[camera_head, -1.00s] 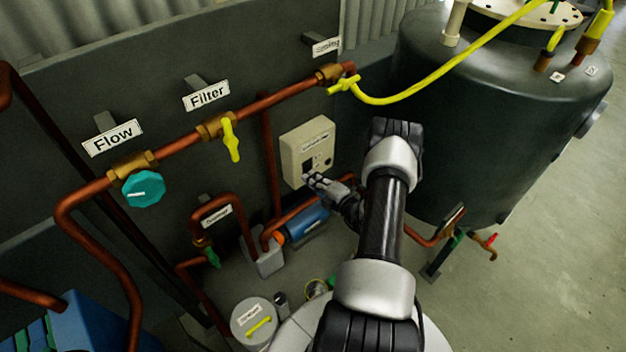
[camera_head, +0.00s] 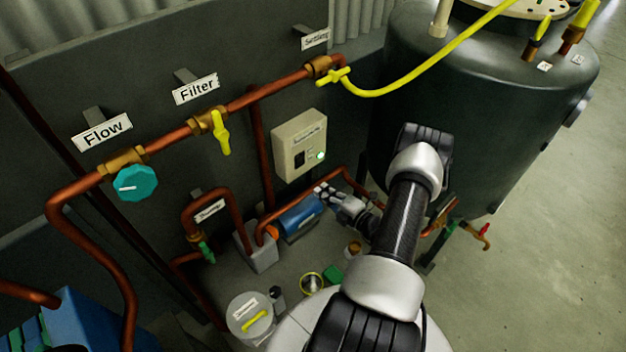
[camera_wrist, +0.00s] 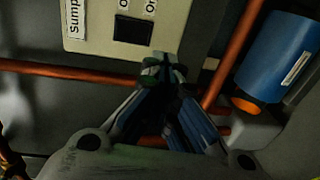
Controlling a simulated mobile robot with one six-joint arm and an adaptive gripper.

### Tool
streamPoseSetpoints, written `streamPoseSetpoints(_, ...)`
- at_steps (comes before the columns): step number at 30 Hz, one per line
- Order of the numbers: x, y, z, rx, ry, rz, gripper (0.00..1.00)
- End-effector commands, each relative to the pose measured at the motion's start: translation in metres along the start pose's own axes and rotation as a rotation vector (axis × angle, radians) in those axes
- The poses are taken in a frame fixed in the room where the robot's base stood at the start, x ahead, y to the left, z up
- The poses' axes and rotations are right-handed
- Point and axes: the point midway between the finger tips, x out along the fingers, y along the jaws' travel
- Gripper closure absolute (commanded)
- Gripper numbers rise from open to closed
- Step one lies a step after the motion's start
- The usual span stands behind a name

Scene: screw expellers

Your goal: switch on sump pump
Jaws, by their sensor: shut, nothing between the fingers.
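The sump pump switch box (camera_head: 299,146) is a cream box on the dark wall with a label, a black rocker switch (camera_head: 299,159) and a green lit lamp (camera_head: 320,155). In the wrist view the box (camera_wrist: 186,30) fills the top, with its black switch (camera_wrist: 133,30) beside markings that are partly cut off. My gripper (camera_head: 322,192) is shut and empty, below the box and apart from the switch in the head view. Its fingertips (camera_wrist: 163,72) also show in the wrist view, just below the switch. The blue pump (camera_head: 302,214) lies below the box, near my gripper.
Copper pipes with the Flow knob (camera_head: 134,183), the yellow Filter valve (camera_head: 221,132) and the yellow Settling valve (camera_head: 335,77) run along the wall. A large dark tank (camera_head: 480,110) stands right of my arm. A lidded bucket (camera_head: 250,316) stands on the floor. Floor at far right is clear.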

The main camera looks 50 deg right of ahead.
Motion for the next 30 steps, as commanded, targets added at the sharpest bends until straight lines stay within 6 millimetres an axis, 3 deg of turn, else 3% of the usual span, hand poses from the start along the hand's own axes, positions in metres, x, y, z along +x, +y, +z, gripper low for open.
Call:
streamPoseSetpoints(3,-0.02,-0.005,0.001,0.003,-0.004,-0.001,1.0)
streamPoseSetpoints(9,-0.035,-0.009,0.0,-0.001,-0.001,0.0,1.0)
streamPoseSetpoints(30,-0.034,-0.005,-0.002,-0.014,0.013,0.001,1.0)
